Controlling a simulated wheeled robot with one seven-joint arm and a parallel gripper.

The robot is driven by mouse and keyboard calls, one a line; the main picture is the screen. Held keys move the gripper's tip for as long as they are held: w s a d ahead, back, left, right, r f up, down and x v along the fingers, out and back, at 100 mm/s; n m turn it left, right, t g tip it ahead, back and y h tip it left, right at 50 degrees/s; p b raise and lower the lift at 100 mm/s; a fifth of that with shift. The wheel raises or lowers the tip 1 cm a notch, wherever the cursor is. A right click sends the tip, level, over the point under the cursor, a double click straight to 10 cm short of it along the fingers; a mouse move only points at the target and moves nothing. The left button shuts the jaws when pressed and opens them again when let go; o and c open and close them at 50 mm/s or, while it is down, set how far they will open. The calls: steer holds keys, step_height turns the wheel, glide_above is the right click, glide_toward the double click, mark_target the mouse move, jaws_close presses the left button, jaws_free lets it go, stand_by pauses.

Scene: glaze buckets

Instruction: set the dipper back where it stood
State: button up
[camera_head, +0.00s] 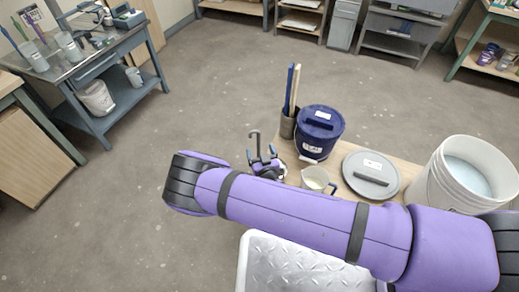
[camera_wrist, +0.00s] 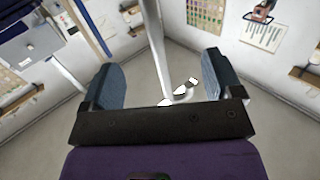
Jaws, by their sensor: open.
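The dipper (camera_head: 255,138) shows in the head view as a thin grey upright handle with a bent top, left of the blue bucket. Its lower part is hidden by my gripper (camera_head: 263,164). In the wrist view my gripper (camera_wrist: 163,82) has its two blue-grey fingers wide apart. A pale rod (camera_wrist: 158,45), which looks like the dipper's handle, runs between them and appears clear of both pads. My forearm hides part of the table there, so I cannot tell what the dipper rests on.
On the low table stand a lidded blue bucket (camera_head: 319,136), a holder with tall sticks (camera_head: 288,126), a small jug (camera_head: 315,178), a grey lid (camera_head: 370,168) and a white bucket (camera_head: 430,178) of pale liquid. The floor (camera_head: 200,100) to the left is clear.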

steer(key=v, duration=1.1)
stand_by(0.9)
steer(key=shift+s, duration=0.1)
stand_by(0.3)
